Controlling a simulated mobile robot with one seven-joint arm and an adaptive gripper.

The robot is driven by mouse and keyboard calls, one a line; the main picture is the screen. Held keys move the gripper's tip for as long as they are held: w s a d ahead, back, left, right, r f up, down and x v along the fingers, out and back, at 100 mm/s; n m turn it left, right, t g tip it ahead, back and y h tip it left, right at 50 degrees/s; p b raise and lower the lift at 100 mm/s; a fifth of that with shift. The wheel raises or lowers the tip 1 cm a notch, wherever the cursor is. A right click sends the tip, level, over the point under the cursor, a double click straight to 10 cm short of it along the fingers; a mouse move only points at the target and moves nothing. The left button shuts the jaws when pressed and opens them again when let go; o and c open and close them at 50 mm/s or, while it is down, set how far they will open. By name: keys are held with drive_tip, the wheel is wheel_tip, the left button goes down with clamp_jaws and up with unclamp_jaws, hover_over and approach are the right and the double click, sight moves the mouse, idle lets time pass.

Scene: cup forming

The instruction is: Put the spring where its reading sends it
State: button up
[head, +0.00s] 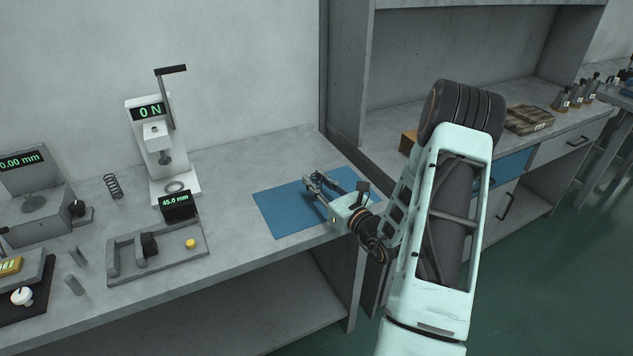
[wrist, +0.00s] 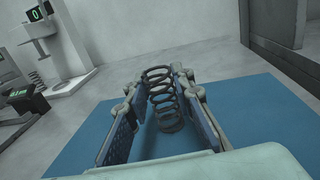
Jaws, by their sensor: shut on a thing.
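My gripper (head: 314,184) is low over the blue mat (head: 270,208) on the bench. In the wrist view its two fingers (wrist: 160,95) are closed on a dark coil spring (wrist: 163,98), which is upright between them. I cannot tell whether the spring's lower end touches the mat. A second dark spring (head: 113,186) stands on the bench to the left. The white force tester (head: 158,135) with a lever reads 0 N and has an empty-looking ring on its base. The length gauge (head: 155,250) in front of it reads 45.0 mm and has a yellow button (head: 190,244).
A grey gauge (head: 35,205) at the far left reads 0.00 mm. Two small grey posts (head: 74,284) and a black panel with a white knob (head: 22,296) are at the front left. A tall cabinet (head: 348,80) rises behind the mat's right side.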

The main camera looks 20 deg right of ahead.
drive_tip(key=shift+f, duration=0.25)
drive_tip(key=o, duration=1)
drive_tip(key=shift+r, duration=0.1)
drive_tip(key=shift+r, duration=0.1)
